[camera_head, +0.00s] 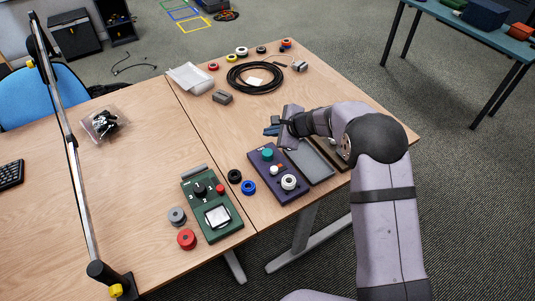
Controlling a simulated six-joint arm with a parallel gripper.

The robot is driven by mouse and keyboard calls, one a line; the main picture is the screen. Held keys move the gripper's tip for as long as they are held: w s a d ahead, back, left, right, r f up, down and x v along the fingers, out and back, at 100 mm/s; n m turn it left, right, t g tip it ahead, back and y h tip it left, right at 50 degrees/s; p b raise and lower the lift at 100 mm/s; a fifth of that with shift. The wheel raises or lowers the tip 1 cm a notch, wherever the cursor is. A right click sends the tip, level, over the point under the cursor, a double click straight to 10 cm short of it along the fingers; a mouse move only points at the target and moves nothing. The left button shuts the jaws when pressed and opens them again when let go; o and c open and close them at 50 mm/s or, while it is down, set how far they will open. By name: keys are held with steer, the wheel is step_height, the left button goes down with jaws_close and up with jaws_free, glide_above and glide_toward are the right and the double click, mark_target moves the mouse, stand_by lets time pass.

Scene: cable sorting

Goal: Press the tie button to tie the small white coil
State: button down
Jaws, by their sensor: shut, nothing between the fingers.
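A small white coil (289,182) sits at the near end of a dark blue device (291,197). A round teal button (267,153) stands at the device's far end, with small white and red parts between it and the coil. I cannot tell from any label which part is the tie button. My gripper (271,130) is shut and empty. In the picture it is just above the far end of the device, near the teal button, and appears apart from it. My wrist partly covers the area beside the device.
Grey trays (318,166) lie right of the device, partly behind my arm. Black (234,176) and blue (248,187) coils lie to its left, then a green device (229,227). A large black cable coil (255,78), a grey block (222,97) and several small coils lie farther back.

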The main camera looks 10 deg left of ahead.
steer(key=b, duration=0.4)
glide_above(270, 154)
step_height(270, 154, down, 6)
steer(key=shift+r, duration=0.25)
steer(key=shift+f+b, duration=0.7)
steer(key=shift+f, duration=0.2)
stand_by(1.0)
steer(key=shift+f+b, duration=0.25)
steer(key=shift+b, duration=0.3)
steer(key=shift+f+b, duration=0.8)
stand_by(1.2)
steer(key=shift+r, duration=0.15)
steer(key=shift+r+p, duration=0.9)
steer(key=shift+r, duration=0.15)
steer(key=shift+r, duration=0.15)
steer(key=shift+r+p, duration=1.95)
steer(key=shift+r, duration=0.45)
